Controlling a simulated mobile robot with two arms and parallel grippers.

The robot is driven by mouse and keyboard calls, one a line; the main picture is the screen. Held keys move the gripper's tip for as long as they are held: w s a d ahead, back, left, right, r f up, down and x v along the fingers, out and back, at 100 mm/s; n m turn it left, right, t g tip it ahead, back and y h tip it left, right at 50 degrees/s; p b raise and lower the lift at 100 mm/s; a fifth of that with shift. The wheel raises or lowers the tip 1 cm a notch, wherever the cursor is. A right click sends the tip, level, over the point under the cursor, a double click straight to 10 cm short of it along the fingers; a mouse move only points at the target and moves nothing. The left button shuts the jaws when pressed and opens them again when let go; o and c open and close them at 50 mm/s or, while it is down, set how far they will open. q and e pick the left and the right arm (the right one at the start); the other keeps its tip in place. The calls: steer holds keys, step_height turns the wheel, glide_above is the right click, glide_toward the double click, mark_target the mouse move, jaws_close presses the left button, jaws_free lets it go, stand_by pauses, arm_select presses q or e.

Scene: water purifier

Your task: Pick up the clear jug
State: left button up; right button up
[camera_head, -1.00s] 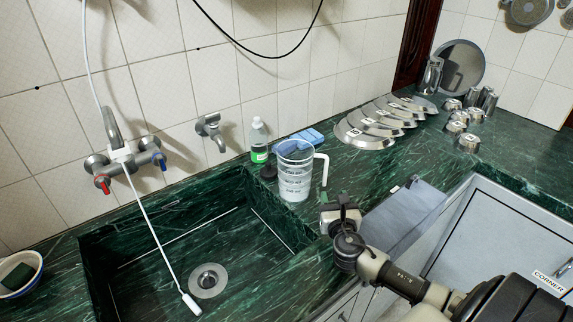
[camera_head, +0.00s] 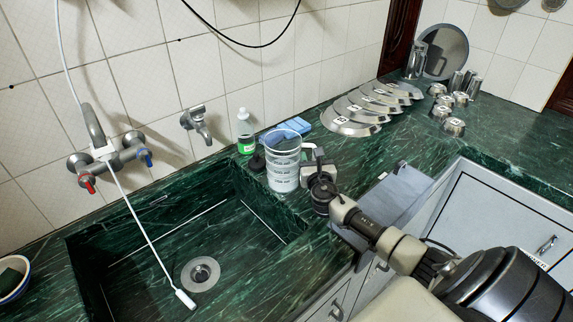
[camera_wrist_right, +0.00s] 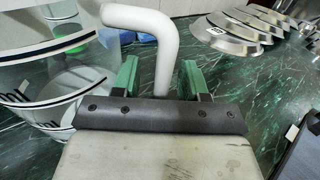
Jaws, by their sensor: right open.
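The clear jug (camera_head: 283,168) stands upright on the green counter, just right of the sink, with dark markings on its side. In the right wrist view the jug (camera_wrist_right: 50,100) fills the left side, and its white handle (camera_wrist_right: 158,45) comes down between the two green fingers of my right gripper (camera_wrist_right: 160,78). The fingers are open, one on each side of the handle. In the head view my right gripper (camera_head: 318,165) is at the jug's right side and hides most of the handle. My left gripper is not in view.
The sink basin (camera_head: 200,250) lies left of the jug. A soap bottle (camera_head: 245,135) and a blue sponge (camera_head: 298,124) are behind it. Metal lids (camera_head: 350,121) and steel cups (camera_head: 447,115) stand farther right.

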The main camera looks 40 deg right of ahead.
steer(key=shift+w+d, duration=0.1)
steer(key=shift+w, duration=0.05)
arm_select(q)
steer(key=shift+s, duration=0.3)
arm_select(e)
jaws_close()
steer(key=shift+r, duration=0.2)
